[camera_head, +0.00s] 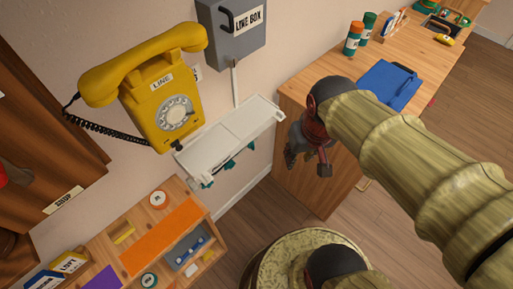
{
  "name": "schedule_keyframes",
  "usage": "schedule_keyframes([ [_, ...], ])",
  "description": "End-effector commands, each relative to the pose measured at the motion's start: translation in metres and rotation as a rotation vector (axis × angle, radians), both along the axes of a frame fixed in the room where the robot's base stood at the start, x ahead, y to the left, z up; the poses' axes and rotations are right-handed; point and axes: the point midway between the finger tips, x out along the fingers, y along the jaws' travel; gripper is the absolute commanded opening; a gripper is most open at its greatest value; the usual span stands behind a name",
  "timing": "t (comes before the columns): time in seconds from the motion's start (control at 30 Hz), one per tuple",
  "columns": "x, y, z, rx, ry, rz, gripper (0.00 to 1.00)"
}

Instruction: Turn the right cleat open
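A white wall shelf or tray (215,140) juts out below the yellow phone. Small teal parts show along its front underside: one toward the right (231,163) and one toward the lower left (207,184). They look like cleats, but they are too small to tell how they are turned. My gripper (308,162), dark grey and red, hangs at the end of my arm, to the right of the shelf and apart from it. It is in front of the wooden desk's side. Its fingertips are small and dark, and I cannot tell whether they are open.
The yellow dial phone (160,88), labelled LINE, is on the wall above the shelf. A grey LINE BOX (232,40) is upper right of it. A wooden desk (325,85) with a blue folder (388,86) stands right. A low wooden unit (120,215) holds an orange mat (160,237).

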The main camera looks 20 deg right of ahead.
Motion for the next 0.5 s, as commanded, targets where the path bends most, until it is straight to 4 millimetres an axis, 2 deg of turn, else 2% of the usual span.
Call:
schedule_keyframes([
  [0.23,0.012,-0.008,-0.048,0.090,0.224,-0.108,0.27],
  [0.5,0.017,0.000,-0.100,0.252,0.456,-0.266,0.27],
])
